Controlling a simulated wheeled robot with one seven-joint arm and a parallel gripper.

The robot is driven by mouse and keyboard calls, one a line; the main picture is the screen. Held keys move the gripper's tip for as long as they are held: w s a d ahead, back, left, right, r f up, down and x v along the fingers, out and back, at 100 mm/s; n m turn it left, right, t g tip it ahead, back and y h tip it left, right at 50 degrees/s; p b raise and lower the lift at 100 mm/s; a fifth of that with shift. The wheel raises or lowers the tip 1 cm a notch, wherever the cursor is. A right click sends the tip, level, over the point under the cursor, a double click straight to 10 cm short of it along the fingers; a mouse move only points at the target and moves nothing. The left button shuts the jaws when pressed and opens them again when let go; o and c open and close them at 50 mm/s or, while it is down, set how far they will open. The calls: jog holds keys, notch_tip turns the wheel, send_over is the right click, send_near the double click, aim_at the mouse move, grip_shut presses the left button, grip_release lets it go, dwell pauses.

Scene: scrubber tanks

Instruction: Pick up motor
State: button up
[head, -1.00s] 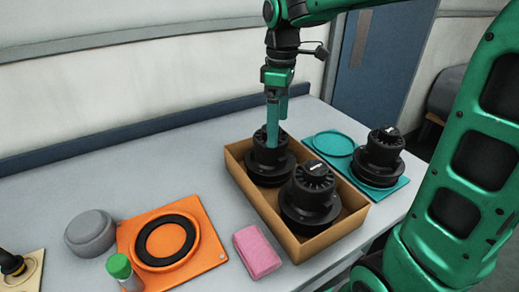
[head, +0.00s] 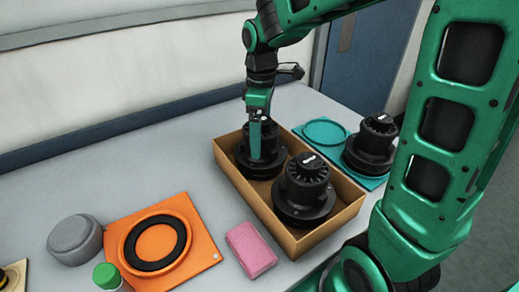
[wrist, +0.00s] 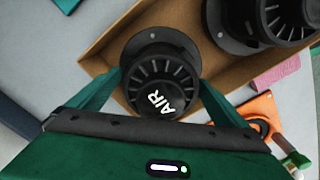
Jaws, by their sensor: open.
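Two black motors stand upright in an open cardboard box. The rear motor (head: 262,168) is under my gripper (head: 258,148), and the front motor (head: 304,192) stands beside it. A third motor (head: 371,147) stands on a teal plate to the right. In the wrist view the motor (wrist: 160,82) marked "AIR" lies between the two teal fingers of my gripper (wrist: 158,95), which are apart on either side of its ribbed top. I cannot tell whether the fingers touch it. The other boxed motor (wrist: 262,20) shows at the upper right there.
The cardboard box (head: 345,211) has low walls around the motors. The teal plate (head: 298,131) has a ring recess. An orange plate (head: 207,250) with a black ring, a pink sponge (head: 251,249), a grey lump (head: 75,239) and a green-capped bottle (head: 107,276) lie on the left. The rear left table is clear.

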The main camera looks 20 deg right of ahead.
jog(key=shift+f, duration=1.25)
jog(key=c, duration=2.1)
jog(key=shift+r, duration=0.15)
jog(key=shift+c, duration=0.2)
